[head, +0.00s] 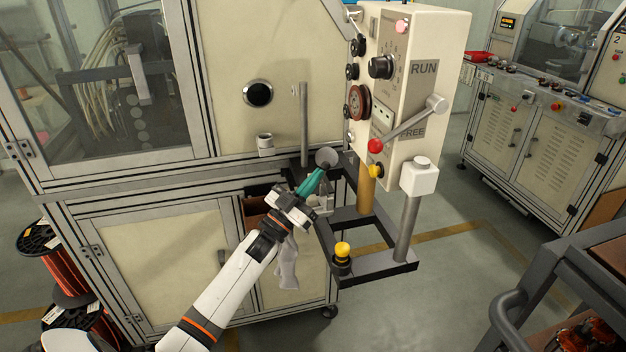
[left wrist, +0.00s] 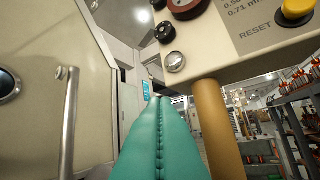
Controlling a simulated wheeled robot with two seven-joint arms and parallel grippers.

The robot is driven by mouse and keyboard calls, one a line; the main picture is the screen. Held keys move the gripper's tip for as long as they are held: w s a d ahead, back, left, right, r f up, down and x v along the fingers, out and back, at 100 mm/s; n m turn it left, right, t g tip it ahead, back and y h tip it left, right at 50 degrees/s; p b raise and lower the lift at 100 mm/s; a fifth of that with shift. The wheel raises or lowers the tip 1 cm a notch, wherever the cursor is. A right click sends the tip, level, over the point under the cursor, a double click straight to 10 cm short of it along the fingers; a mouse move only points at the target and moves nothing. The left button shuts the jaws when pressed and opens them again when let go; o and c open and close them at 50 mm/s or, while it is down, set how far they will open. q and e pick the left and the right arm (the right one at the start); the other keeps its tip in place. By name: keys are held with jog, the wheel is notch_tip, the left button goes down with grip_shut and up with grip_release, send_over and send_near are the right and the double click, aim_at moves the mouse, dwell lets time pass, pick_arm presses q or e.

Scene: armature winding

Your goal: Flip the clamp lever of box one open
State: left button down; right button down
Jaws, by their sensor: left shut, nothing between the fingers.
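Box one (head: 415,80) is a cream control box with RUN and FREE labels, mounted at the front of the near machine. Its lever (head: 408,124) is a grey bar. It slants from a pivot at the box's right edge down left to a red knob (head: 375,146) beside the FREE label. My left gripper (head: 321,171) has teal fingers, shut and empty, below and left of the box, apart from the lever. In the left wrist view the shut fingers (left wrist: 158,130) point under the box's lower edge (left wrist: 260,50); the lever does not show there. My right gripper is out of view.
A tan post (head: 366,190) stands below the box. A grey post (head: 408,225) with a white block on top stands to its right. A dark frame with a yellow button (head: 342,249) sits low in front. A thin upright rod (head: 304,125) stands left of the box.

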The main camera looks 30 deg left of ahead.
pick_arm(q)
jog(key=m+g+p, duration=0.1)
jog(key=p, duration=0.1)
jog(key=w+r+g+p, duration=0.1)
jog(key=p, duration=0.2)
jog(key=shift+d+r+m+h, duration=0.2)
jog(key=shift+d+m+h, duration=0.15)
jog(key=shift+m+h, duration=0.05)
jog(key=shift+w+d+g, duration=0.1)
jog(key=shift+d+g, duration=0.05)
jog(key=shift+g, duration=0.25)
jog(key=shift+w+d+f, duration=0.15)
jog(key=shift+w+d, duration=0.1)
jog(key=shift+w, duration=0.1)
jog(key=shift+w+d, duration=0.5)
jog(key=shift+w, duration=0.05)
jog(key=shift+w, duration=0.1)
